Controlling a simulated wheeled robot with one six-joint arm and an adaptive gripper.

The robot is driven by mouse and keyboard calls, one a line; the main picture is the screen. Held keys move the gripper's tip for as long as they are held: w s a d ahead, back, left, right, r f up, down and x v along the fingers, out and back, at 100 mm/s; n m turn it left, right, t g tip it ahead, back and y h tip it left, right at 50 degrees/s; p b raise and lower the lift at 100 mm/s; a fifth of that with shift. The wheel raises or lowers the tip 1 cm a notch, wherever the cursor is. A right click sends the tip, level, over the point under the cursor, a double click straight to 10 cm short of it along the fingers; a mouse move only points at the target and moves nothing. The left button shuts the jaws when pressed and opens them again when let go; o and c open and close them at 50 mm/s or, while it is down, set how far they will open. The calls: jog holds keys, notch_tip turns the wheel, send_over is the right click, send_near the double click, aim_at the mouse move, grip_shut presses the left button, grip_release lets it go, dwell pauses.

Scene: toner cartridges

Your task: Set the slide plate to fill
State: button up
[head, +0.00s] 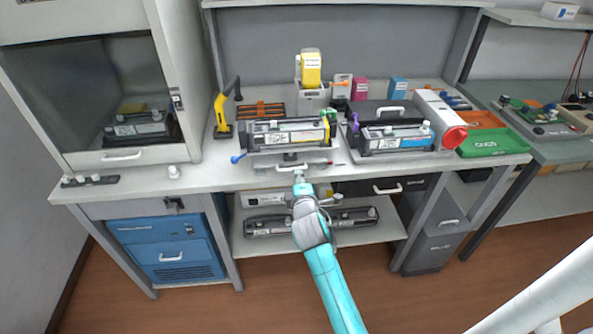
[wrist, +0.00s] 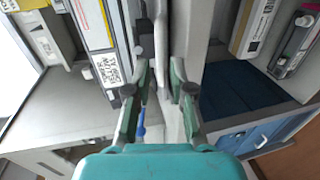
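A black toner cartridge with a yellow end (head: 288,133) sits in a cradle at the middle of the bench. A pale flat plate with a handle (head: 292,165), seemingly the slide plate, lies below it at the bench's front edge. Any fill marking is too small to read. My gripper (head: 299,178) is just in front of this handle, and its fingertips are hard to see there.
A blue-ended lever (head: 236,158) sticks out left of the cradle. A second cartridge (head: 393,137) stands to the right, near a green case (head: 490,142). A yellow bottle (head: 311,68) stands behind. A lower shelf (head: 340,236) holds another cartridge. The left bench top is mostly clear.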

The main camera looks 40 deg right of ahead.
aim_at(290, 155)
jog(key=shift+x, duration=2.5)
grip_shut()
